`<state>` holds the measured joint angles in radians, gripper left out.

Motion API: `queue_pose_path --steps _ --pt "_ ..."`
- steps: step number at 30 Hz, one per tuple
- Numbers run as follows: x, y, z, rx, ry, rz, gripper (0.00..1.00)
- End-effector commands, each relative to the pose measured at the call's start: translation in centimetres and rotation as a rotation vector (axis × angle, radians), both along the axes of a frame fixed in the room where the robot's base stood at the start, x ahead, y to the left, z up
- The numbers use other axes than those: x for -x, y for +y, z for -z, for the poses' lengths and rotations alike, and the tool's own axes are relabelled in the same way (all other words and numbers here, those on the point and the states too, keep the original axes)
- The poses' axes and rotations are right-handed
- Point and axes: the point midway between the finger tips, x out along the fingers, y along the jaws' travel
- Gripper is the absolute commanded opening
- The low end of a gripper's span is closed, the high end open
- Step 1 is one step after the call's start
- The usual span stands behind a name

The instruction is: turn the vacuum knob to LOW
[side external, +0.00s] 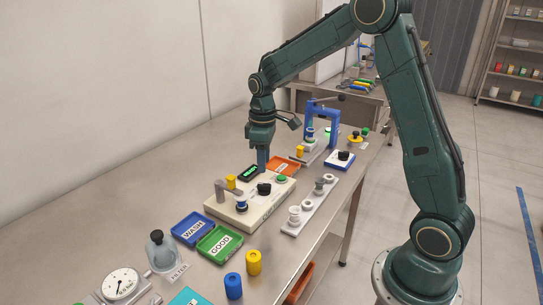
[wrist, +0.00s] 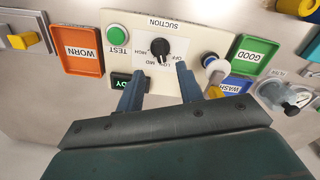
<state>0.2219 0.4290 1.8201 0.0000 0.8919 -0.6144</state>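The black vacuum knob (wrist: 160,48) sits on the white SUCTION plate of the cream picker unit (wrist: 207,47). The labels OFF, LOW, MID and HIGH appear upside down around it. Its pale pointer faces the label side, but I cannot tell which label it meets. In the side view the knob (side external: 264,188) stands on the cream unit (side external: 232,211). My gripper (wrist: 162,92) is open and empty, its two blue fingers wide apart, short of the knob in the wrist view. In the side view my gripper (side external: 263,168) points down over the unit, close behind the knob.
The green TEST button (wrist: 117,33) and dark display (wrist: 121,82) lie beside the knob. An orange WORN tray (wrist: 90,67), green GOOD tray (wrist: 237,62) and blue WASH tray (wrist: 234,91) flank the unit. A grey nozzle post (side external: 222,190) rises at its near left.

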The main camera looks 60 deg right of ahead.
Motion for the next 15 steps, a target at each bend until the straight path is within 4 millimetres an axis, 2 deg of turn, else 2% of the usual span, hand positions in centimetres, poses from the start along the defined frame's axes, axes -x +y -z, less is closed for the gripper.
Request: queue_pose_path --steps 6,15 --pt "0.0 0.0 -3.7 0.001 -0.003 0.000 0.36" --pt "0.0 0.0 -6.2 0.000 0.000 0.000 0.36"
